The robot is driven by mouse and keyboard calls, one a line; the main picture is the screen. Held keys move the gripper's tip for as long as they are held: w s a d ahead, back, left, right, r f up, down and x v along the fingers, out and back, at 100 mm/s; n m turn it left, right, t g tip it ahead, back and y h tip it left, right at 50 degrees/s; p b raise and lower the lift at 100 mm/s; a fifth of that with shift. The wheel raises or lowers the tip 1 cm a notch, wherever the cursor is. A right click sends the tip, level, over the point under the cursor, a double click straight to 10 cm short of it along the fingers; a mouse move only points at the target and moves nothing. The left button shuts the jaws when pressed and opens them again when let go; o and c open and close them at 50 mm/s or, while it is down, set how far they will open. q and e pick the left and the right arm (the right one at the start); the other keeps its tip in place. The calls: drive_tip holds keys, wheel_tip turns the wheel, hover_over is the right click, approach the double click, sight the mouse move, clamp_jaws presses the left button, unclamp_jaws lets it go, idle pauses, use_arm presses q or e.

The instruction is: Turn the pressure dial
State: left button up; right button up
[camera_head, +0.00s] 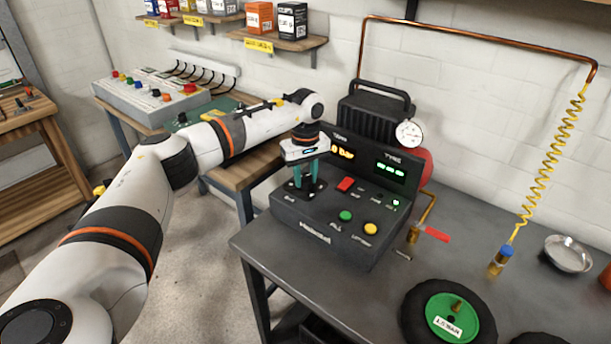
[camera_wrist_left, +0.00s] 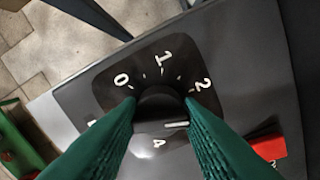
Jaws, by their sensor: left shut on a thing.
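The pressure dial (camera_wrist_left: 160,105) is a black round knob on a dark plate with white numbers 0, 1, 2 and 4 showing around it in the left wrist view. A white pointer line on it points to the right in that view, below the 2. My left gripper (camera_head: 306,186) comes down from above at the left end of the black control box (camera_head: 340,233). Its green fingers (camera_wrist_left: 160,115) are shut on the knob from both sides and cover part of the scale. In the head view the knob is mostly hidden by the fingers. My right gripper is not in view.
The box carries a red switch (camera_head: 346,184), a green button (camera_head: 345,216), a yellow button (camera_head: 371,229) and lit displays (camera_head: 391,170). A brass valve with a red lever (camera_head: 437,234) stands right of it. A wheel (camera_head: 449,314) lies in front on the grey bench (camera_head: 470,235).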

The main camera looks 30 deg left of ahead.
sight(305, 176)
use_arm(q)
drive_tip(key=shift+r+m, duration=0.1)
drive_tip(key=shift+m, duration=0.8)
drive_tip(key=o, duration=1)
drive_tip(key=shift+c, duration=0.2)
wheel_tip(305, 176, up, 12)
drive_tip(key=b, duration=0.1)
